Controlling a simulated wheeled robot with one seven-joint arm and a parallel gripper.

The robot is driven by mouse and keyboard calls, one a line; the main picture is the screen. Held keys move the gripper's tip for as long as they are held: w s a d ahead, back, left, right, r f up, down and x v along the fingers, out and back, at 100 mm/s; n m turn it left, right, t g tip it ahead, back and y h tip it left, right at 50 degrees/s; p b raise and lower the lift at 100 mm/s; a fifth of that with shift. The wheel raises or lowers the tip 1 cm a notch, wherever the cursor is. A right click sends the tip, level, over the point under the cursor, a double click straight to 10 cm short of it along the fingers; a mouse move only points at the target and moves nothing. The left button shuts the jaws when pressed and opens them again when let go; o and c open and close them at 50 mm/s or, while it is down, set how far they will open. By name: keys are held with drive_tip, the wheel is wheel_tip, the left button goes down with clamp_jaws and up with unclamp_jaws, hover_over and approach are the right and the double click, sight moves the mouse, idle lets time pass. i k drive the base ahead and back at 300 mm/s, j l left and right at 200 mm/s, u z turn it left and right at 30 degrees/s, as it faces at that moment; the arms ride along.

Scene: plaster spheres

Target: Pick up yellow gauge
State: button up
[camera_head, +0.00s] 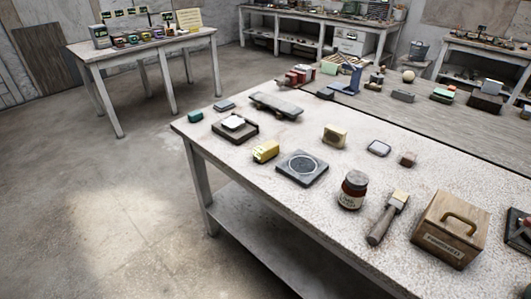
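A bright yellow block-shaped object (265,151) lies near the left front edge of the speckled table (290,205), with a darker patch at its left end. A duller yellow-tan box (334,135) with a dark round face stands further back to the right. Either could be the yellow gauge; they are too small to tell, though the first is the more strongly yellow. Both stand apart from their neighbours and nothing covers them. My gripper and arm are not in view.
A dark square plate with a ring (302,167) lies right of the yellow block. A dark tray with a white item (235,127) is behind it. A jar (353,190), a brush (388,218) and a wooden box (449,228) stand to the right. Floor left of the table is clear.

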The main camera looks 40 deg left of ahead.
sight(263, 153)
drive_tip(key=u, duration=1.45)
